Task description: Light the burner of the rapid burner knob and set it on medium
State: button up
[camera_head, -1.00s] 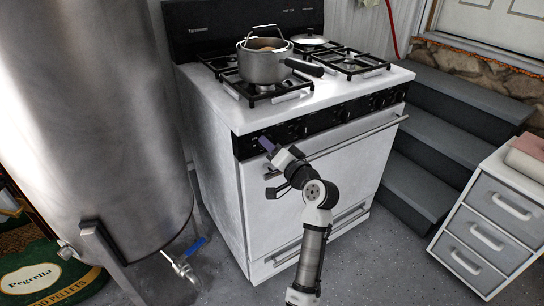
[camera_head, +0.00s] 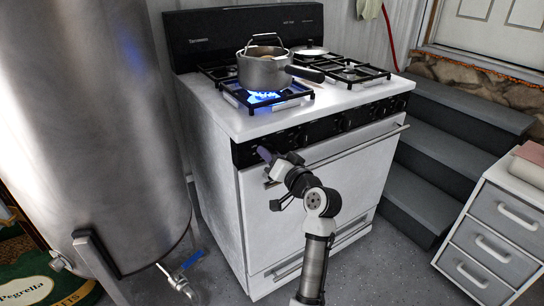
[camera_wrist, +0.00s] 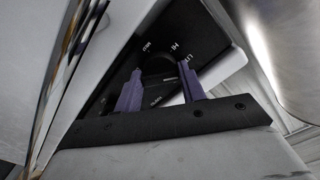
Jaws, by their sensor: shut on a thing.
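The stove (camera_head: 222,120) is white with a black control panel. My gripper (camera_head: 264,156) is at the left end of that panel, shut on a dark knob. In the wrist view, the two purple fingertips of my gripper (camera_wrist: 160,85) stand on either side of the knob (camera_wrist: 160,64). White lettering, including "HI", shows beside it. The knob's exact pointer angle is unclear. A blue flame (camera_head: 262,98) burns at the front left burner, under a metal pot (camera_head: 262,72). The flame's setting cannot be read exactly.
More knobs sit along the panel to the right, above the long oven handle (camera_head: 345,147). A large steel tank (camera_head: 110,110) stands close on the left. Dark steps (camera_head: 440,150) and a white drawer cabinet (camera_head: 495,225) are on the right.

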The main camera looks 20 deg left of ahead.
jog(key=o, duration=1)
jog(key=b+v, duration=0.1)
jog(key=v, duration=1.2)
jog(key=shift+s+d, duration=0.25)
jog(key=shift+d, duration=0.05)
